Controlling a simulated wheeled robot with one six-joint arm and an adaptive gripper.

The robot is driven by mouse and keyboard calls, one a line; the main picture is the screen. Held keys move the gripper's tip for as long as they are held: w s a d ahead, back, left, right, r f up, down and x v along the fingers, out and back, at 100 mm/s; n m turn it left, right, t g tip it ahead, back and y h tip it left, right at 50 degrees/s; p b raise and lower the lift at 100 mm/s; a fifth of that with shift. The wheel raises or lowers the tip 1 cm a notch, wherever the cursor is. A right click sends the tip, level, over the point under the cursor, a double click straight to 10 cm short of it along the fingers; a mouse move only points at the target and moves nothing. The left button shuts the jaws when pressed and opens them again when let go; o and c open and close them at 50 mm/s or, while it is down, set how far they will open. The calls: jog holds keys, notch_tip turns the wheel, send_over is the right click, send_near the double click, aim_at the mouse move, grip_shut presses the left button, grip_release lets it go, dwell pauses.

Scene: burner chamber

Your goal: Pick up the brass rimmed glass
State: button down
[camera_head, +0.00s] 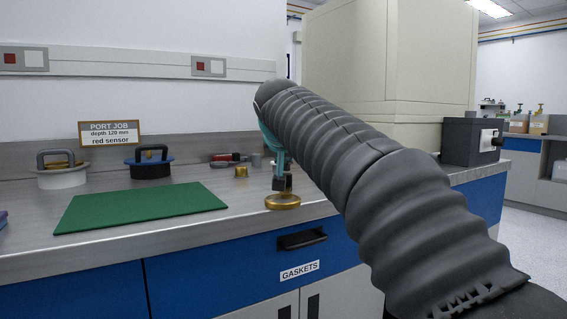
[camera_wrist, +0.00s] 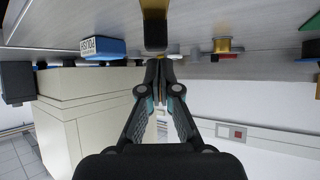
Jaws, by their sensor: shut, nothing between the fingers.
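The brass rimmed glass (camera_head: 283,203) looks like a flat brass ring lying on the steel bench near its front edge, above the GASKETS drawer. Its middle is partly hidden by my gripper. My gripper (camera_head: 282,184) is just above and behind it in the head view, pointing down, and I cannot tell whether it touches. In the wrist view my gripper (camera_wrist: 165,72) has its fingers together with nothing between them. A brass and dark shape (camera_wrist: 154,28) shows just past the fingertips, cut off by the top edge; it may be the glass's rim.
A green mat (camera_head: 140,207) lies to the left. Behind it stand a white handled plug (camera_head: 62,178) and a blue-rimmed dark one (camera_head: 150,170). A small brass piece (camera_head: 241,172) and a red-handled tool (camera_head: 228,160) lie behind my gripper. A cream cabinet (camera_head: 400,60) rises at the back right.

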jog(key=shift+w, duration=1.2)
jog(key=shift+s+f, duration=0.1)
jog(key=shift+f, duration=0.45)
jog(key=shift+f+b, duration=0.35)
jog(key=shift+f, duration=0.15)
jog(key=s+b, duration=0.1)
jog(key=s, duration=0.3)
jog(key=shift+s+f+b, duration=0.1)
jog(key=shift+b, duration=0.3)
jog(key=shift+r+p, duration=0.8)
jog(key=shift+p, duration=0.05)
